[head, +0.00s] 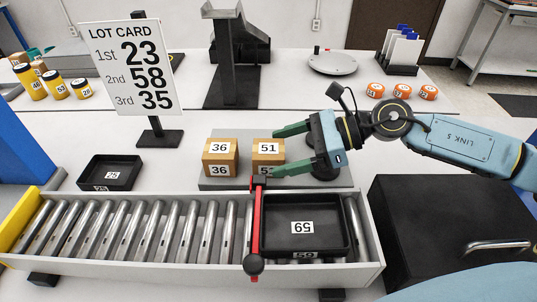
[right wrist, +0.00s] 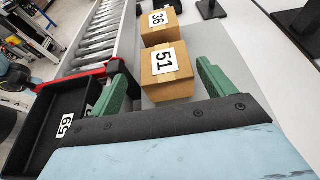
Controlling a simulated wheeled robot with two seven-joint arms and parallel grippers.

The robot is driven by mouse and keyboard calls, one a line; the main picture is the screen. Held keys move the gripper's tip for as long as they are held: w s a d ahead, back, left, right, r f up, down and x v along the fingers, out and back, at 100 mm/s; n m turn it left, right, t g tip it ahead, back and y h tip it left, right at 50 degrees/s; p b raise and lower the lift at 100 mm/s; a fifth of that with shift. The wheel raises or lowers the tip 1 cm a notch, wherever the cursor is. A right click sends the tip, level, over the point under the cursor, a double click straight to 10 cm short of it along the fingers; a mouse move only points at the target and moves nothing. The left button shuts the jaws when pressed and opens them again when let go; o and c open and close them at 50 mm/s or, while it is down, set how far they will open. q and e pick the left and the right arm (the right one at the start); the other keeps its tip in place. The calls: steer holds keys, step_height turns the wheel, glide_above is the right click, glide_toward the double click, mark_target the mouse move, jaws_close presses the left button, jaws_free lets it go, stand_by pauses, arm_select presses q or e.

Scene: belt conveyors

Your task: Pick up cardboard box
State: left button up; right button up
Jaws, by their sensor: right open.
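Two cardboard boxes stand side by side on a grey plate behind the roller conveyor. The left box is marked 36 (head: 220,158) and the right one is marked 51 (head: 268,152). My right gripper (head: 274,151) comes in from the right, open, its green fingertips to either side of the 51 box. In the right wrist view, the 51 box (right wrist: 167,78) is ahead between the spread fingers, with the 36 box (right wrist: 160,27) beyond it. The near finger partly hides the 51 box's front label in the head view. My left gripper is out of view.
The conveyor (head: 130,228) runs along the front, with a red bar (head: 256,225) across it beside a black tray (head: 305,252). Another black tray (head: 112,185) and a lot card (head: 140,70) are left. A black case (head: 440,225) is right.

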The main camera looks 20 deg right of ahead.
mark_target(276, 145)
steer(key=x, duration=0.2)
steer(key=p+x, duration=0.1)
steer(key=x, duration=0.2)
steer(key=shift+w+d, duration=0.2)
steer(key=shift+w, duration=0.15)
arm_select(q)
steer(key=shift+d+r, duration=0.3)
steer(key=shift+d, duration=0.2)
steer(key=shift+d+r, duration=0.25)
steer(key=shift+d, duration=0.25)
arm_select(e)
steer(key=shift+w+a+f, duration=0.15)
steer(key=shift+a+f, duration=0.1)
steer(key=shift+a, duration=0.05)
steer(key=c, duration=1.1)
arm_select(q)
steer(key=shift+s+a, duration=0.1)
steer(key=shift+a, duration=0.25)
arm_select(e)
steer(key=shift+r, duration=0.1)
